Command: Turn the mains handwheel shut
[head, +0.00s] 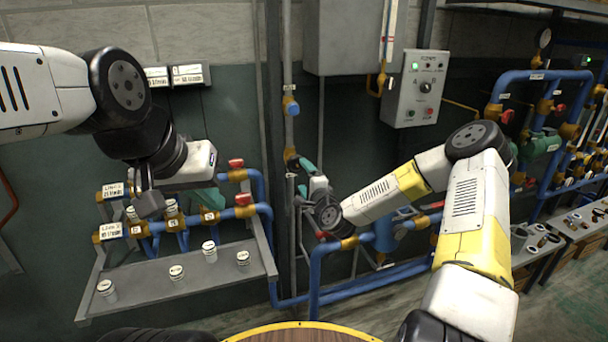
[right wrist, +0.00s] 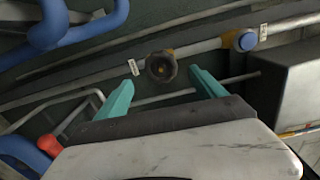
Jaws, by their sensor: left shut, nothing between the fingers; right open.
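The handwheel (right wrist: 161,67) is a dark round knob on a brass valve body in a grey pipe. In the right wrist view it appears between my right gripper's (right wrist: 163,80) two teal fingertips, which are spread apart with no visible contact. In the head view the right gripper (head: 298,175) is beside the vertical pipe, near the brass fitting (head: 290,155); the wheel is hard to make out there.
A blue-capped valve (right wrist: 247,40) sits farther along the pipe. Blue pipes with red-handled valves (head: 244,199) lie behind the left gripper. A shelf (head: 190,284) holds several small white-topped cylinders. A grey control box (head: 416,88) hangs at the right of the pipe.

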